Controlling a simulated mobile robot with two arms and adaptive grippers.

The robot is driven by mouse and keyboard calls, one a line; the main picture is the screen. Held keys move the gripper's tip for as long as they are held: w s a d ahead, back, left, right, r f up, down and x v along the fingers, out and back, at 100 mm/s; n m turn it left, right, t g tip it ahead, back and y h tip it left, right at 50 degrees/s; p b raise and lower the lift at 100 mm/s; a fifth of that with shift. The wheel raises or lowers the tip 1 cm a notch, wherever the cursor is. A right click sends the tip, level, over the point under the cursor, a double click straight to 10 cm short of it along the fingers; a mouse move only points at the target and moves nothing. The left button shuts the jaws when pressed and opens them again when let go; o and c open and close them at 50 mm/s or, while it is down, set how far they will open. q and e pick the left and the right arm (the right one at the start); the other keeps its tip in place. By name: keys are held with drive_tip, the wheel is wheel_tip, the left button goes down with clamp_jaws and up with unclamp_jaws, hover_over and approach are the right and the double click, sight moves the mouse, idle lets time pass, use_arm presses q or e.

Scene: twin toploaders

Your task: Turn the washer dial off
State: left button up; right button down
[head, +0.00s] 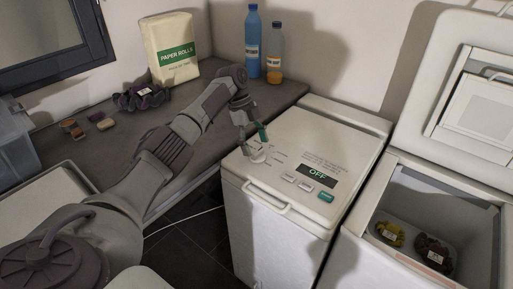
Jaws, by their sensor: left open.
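The closed white toploader (345,137) stands in the middle, with a light round dial (259,157) at the left of its top panel. The dial has small marks around it and is partly hidden by my gripper. A dark display (317,174) on the same panel reads OFF. My left gripper (252,142) is open, pointing down just above and behind the dial. I cannot tell whether a finger touches the dial. My right gripper is not in view.
An open toploader (436,192) at the right holds yellow and dark bundles. The dark counter (215,108) carries a paper rolls bag (171,52), a blue bottle (252,42), an orange-filled bottle (274,55) and a dark purple bundle (141,96). A front handle (267,198) juts from the closed machine.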

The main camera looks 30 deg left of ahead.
use_arm(q)
drive_tip(key=v, duration=1)
drive_tip(key=shift+r, duration=0.2)
